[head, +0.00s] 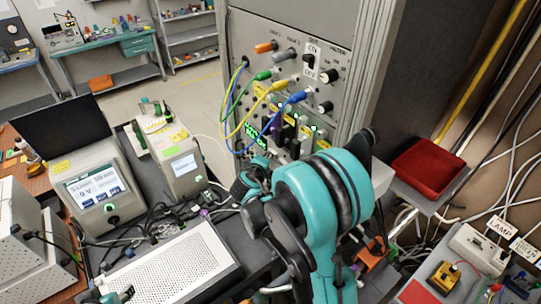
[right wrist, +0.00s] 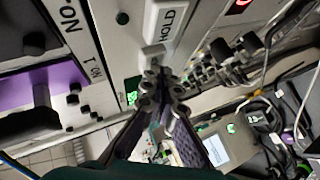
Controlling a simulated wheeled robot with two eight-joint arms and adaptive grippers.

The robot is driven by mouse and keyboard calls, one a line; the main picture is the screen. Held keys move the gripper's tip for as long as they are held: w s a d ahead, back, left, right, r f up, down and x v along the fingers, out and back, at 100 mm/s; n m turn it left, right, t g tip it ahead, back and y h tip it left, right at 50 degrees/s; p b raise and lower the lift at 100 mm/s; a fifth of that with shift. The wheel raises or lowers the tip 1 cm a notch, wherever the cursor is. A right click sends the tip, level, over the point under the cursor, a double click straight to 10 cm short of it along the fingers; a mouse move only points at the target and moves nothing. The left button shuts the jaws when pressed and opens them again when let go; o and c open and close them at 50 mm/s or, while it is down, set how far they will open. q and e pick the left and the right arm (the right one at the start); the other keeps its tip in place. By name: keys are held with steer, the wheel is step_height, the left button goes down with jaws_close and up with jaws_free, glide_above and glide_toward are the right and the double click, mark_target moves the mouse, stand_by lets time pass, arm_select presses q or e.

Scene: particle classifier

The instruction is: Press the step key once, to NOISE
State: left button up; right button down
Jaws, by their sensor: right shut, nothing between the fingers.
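The classifier rack panel (head: 290,75) stands upright at the upper middle of the head view, with knobs, plugged cables and small green displays low down. My right gripper (head: 258,165) is close in front of the panel's lower part, partly hidden by my teal arm. In the right wrist view my right gripper (right wrist: 162,76) is shut and empty, its tips close to the panel below a white label block (right wrist: 166,22) reading "CTION". A small green display (right wrist: 132,90) is beside the tips. I cannot make out the step key or the word NOISE, nor tell whether the tips touch anything.
Blue, yellow and green cables (head: 236,115) hang in front of the panel, left of my gripper. A meter box (head: 93,188) and a smaller device (head: 178,160) stand on the left bench. A red tray (head: 428,166) is at right, near loose wires.

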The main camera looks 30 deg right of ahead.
steer(key=shift+d, duration=0.5)
stand_by(0.3)
stand_by(0.4)
steer(key=shift+s+a, duration=0.1)
steer(key=shift+a, duration=1.15)
steer(key=shift+a+b, duration=0.1)
steer(key=shift+b, duration=0.2)
steer(key=shift+s+a+b, duration=0.2)
steer(key=shift+a, duration=1)
steer(key=shift+s+a+b, duration=0.15)
steer(key=shift+a, duration=1.05)
steer(key=s+a+f+m+g+y+b, duration=0.1)
steer(key=s+a+f+m+y+b, duration=0.2)
steer(key=s+f+b, duration=0.6)
steer(key=s+a+f+m+g+y+b, duration=0.1)
steer(key=s+a+f+m+y+b, duration=0.1)
steer(key=s+a+f+y+b, duration=0.3)
steer(key=s+a+f+b, duration=0.1)
steer(key=s+f+b, duration=0.1)
steer(key=s, duration=0.3)
steer(key=s+f+b, duration=0.2)
steer(key=s+b, duration=0.2)
steer(key=s, duration=0.2)
steer(key=shift+a+f+m+y+b, duration=0.25)
steer(key=shift+a+m+y+b, duration=0.05)
steer(key=shift+a+m+b, duration=0.1)
